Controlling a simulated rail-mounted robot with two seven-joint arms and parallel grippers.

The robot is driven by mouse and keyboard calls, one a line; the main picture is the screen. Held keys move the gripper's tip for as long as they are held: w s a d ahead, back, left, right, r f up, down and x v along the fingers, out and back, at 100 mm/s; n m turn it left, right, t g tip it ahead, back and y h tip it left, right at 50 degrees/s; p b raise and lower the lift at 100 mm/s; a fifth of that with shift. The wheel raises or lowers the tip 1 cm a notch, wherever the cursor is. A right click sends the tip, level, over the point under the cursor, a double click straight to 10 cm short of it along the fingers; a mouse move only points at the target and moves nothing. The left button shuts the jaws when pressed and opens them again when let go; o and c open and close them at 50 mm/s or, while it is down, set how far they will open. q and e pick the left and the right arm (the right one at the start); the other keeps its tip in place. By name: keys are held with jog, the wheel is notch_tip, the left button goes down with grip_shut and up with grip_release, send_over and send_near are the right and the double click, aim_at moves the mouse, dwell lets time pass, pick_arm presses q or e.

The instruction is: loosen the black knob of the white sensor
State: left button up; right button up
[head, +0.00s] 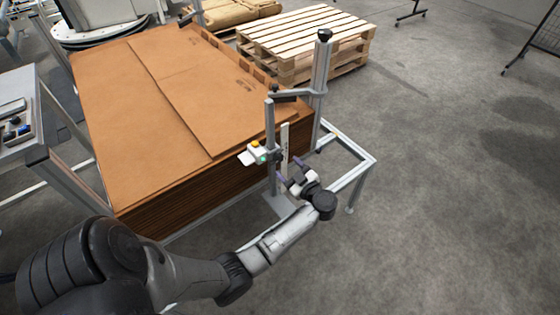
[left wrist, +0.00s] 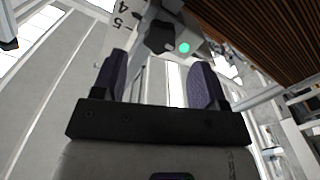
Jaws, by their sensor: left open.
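The white sensor (head: 254,155) has an orange top and a green light, and is mounted on a grey upright post beside the cardboard stack. In the left wrist view the sensor's green light (left wrist: 184,47) and the dark knob (left wrist: 158,38) show just beyond the fingertips. My left gripper (head: 290,171) is open, with purple-grey finger pads, just to the right of the post and below the sensor. In the left wrist view my left gripper (left wrist: 160,72) has empty space between its fingers, and the knob is apart from them. My right gripper is not in view.
A tall stack of brown cardboard sheets (head: 150,90) stands left of the post. A metal frame (head: 350,165) is at the right of it. A white scale plate with numbers (left wrist: 118,22) is near the knob. Wooden pallets (head: 305,40) lie behind.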

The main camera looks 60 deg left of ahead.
aim_at(280, 159)
pick_arm(q)
jog(key=shift+s+a+b, duration=0.2)
jog(key=shift+a, duration=1.05)
jog(key=shift+s+a+b, duration=0.15)
jog(key=shift+a+b, duration=0.05)
jog(key=shift+a, duration=1.05)
jog(key=c, duration=0.9)
